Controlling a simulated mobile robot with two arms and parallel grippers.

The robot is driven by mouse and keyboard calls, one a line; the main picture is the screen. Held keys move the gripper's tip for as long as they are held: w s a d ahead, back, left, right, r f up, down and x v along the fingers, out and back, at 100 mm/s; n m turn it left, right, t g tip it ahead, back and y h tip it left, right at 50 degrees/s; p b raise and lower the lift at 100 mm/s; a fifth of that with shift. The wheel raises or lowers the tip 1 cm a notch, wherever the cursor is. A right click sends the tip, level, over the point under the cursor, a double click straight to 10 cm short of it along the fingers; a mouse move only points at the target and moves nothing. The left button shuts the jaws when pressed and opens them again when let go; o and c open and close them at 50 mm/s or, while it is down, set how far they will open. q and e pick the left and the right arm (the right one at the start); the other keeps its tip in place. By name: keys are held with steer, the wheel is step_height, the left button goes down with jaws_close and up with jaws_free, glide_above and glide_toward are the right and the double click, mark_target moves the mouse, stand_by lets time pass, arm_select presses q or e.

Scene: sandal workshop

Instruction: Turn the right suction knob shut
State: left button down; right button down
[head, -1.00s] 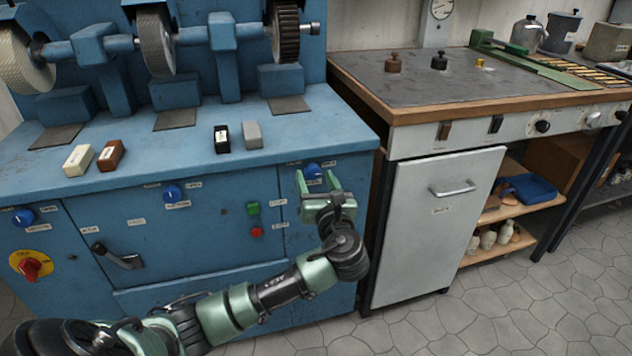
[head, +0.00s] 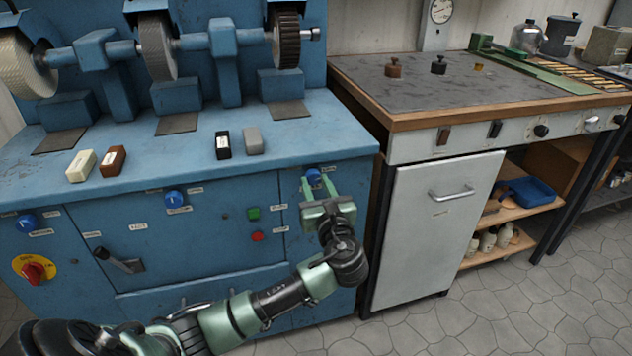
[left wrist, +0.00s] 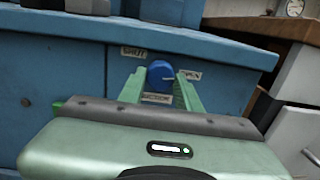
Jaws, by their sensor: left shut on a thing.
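The right suction knob (head: 313,175) is a blue knob at the right end of the blue machine's front panel. It also shows in the left wrist view (left wrist: 160,74), between a SHUT label (left wrist: 133,52) on its left and an OPEN label (left wrist: 192,75) on its right. A pale pointer mark on the knob seems to face right, toward OPEN. My left gripper (head: 317,183) is shut on the knob, with one green finger on each side. The fingers hide part of its sides. My right gripper is not in view.
Other blue knobs (head: 175,200) sit farther left on the panel. A green button (head: 254,213) and a red button (head: 257,236) are left of my gripper. The worktop (head: 180,150) overhangs the panel just above. A bench with a white door (head: 435,230) stands to the right.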

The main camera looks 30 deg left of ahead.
arm_select(q)
steer(key=n+p, duration=0.1)
steer(key=n, duration=0.2)
steer(key=shift+n, duration=1.2)
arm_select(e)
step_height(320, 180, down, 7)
arm_select(q)
steer(key=shift+f+n, duration=0.1)
steer(key=shift+n, duration=0.8)
steer(key=shift+d+n, duration=0.1)
steer(key=shift+n, duration=0.9)
steer(key=n+b, duration=0.3)
steer(key=n, duration=0.3)
steer(key=shift+w+n+y, duration=0.1)
steer(key=shift+n+y, duration=0.2)
steer(key=shift+n, duration=0.4)
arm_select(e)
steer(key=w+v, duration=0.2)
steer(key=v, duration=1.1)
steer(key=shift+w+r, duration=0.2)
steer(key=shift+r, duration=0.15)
